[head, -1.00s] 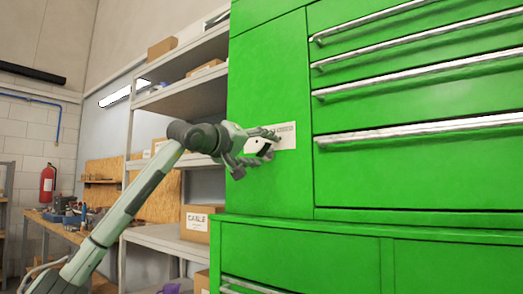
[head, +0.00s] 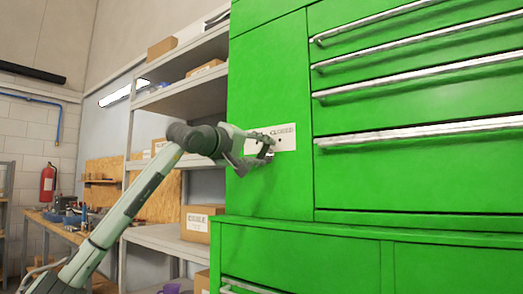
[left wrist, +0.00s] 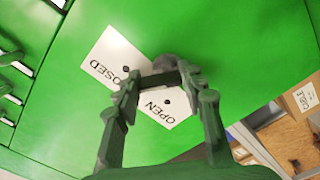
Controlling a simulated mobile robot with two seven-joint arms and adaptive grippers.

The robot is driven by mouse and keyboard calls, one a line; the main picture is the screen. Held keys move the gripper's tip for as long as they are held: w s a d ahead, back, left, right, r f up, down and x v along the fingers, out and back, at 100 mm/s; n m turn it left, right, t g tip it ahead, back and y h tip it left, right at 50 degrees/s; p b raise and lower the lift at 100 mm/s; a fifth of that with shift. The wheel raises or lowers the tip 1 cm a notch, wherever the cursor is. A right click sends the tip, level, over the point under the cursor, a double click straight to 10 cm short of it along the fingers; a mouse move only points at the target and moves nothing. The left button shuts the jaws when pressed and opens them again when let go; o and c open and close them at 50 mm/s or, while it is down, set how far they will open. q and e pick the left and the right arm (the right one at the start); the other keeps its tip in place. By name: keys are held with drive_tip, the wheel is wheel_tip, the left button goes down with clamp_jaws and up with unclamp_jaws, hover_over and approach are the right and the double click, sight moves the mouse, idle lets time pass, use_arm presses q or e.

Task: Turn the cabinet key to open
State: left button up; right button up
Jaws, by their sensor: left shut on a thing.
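The green cabinet (head: 272,90) has a white plate (head: 286,136) on its left panel. In the left wrist view the plate (left wrist: 112,52) reads CLOSED at one end and OPEN at the other, with a dark dot by each word. The dark key (left wrist: 160,79) is at the plate's middle, between my left gripper's fingertips (left wrist: 160,84). My left gripper (head: 267,150) is shut on the key and hides much of it. I cannot tell the key's exact angle. My right gripper is not in view.
Drawers with long metal handles (head: 420,132) lie right of the panel. A lower green cabinet section (head: 300,250) juts out below. Shelves with boxes (head: 185,95) stand to the left behind my arm. The panel above the plate is clear.

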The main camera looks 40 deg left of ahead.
use_arm(q)
drive_tip(key=shift+n, duration=0.9)
drive_tip(key=shift+a+n+p, duration=0.1)
drive_tip(key=shift+n+p, duration=0.3)
drive_tip(key=shift+n, duration=0.5)
drive_tip(key=n, duration=0.3)
drive_tip(key=shift+a+r+n, duration=0.1)
drive_tip(key=shift+a+n, duration=0.1)
drive_tip(key=shift+n, duration=1.1)
drive_tip(key=shift+a+n+p, duration=0.15)
drive_tip(key=shift+n+p, duration=0.15)
drive_tip(key=shift+n, duration=0.6)
drive_tip(key=n, duration=0.4)
drive_tip(key=shift+a, duration=0.15)
drive_tip(key=shift+n, duration=0.3)
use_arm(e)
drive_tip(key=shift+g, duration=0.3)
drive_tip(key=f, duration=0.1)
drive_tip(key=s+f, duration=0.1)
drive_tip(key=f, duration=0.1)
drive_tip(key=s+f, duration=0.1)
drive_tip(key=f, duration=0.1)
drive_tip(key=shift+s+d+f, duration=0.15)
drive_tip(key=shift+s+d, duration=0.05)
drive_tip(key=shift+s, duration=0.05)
